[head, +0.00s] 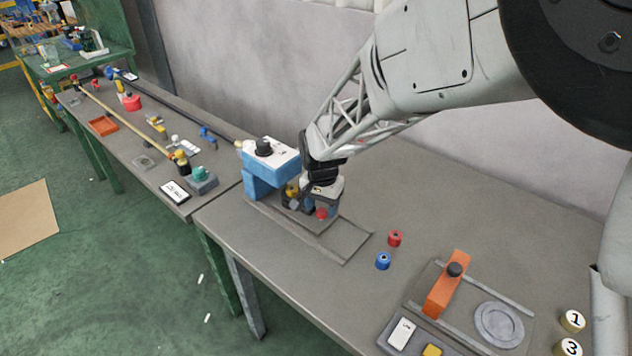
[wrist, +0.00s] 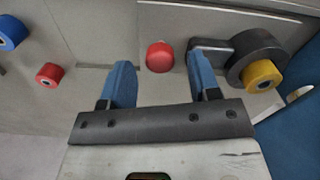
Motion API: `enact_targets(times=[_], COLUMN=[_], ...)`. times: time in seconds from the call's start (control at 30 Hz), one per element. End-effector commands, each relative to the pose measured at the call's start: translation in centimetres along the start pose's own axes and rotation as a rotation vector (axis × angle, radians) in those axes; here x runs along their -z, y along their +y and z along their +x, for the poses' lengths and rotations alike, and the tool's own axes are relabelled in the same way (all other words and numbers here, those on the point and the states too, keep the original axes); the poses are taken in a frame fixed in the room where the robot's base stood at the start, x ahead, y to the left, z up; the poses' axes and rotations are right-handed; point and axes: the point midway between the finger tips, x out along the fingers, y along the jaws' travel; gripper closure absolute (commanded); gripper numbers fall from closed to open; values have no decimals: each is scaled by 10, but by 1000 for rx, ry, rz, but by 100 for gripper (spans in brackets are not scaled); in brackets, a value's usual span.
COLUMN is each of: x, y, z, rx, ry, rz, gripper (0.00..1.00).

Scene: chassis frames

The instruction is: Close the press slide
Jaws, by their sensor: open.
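The blue press (head: 258,182) with a white top and black knob stands near the left end of the near bench. A grey slide track (head: 342,246) runs out from under it to the right. A red knob (head: 322,213) stands on a flat grey plate in this track. My gripper (head: 322,206) is low over the track, right of the press. In the wrist view, my gripper (wrist: 161,78) is open, with its blue fingers on either side of the red knob (wrist: 160,57). Contact cannot be told. A black round part with a yellow cap (wrist: 263,75) is beside the right finger.
Red (head: 395,238) and blue (head: 383,260) rings lie right of the track. Farther right are an orange bridge (head: 446,285) on rails, a round grey disc (head: 498,325) and numbered cylinders (head: 572,320). A wall runs behind the bench. The bench is clear behind the rings.

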Motion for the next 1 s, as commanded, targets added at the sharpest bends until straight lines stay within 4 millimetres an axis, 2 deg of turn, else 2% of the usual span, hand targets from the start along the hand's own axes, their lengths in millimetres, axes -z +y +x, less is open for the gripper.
enact_targets(times=[0.2, 0.5, 0.57, 0.87, 1.0], x=[0, 0, 0, 0, 0], y=[0, 0, 0, 0, 0], z=[12, 14, 14, 14, 14], rx=[0, 0, 0, 0, 0], ry=[0, 0, 0, 0, 0], rz=[0, 0, 0, 0, 0], gripper=[44, 44, 51, 97, 100])
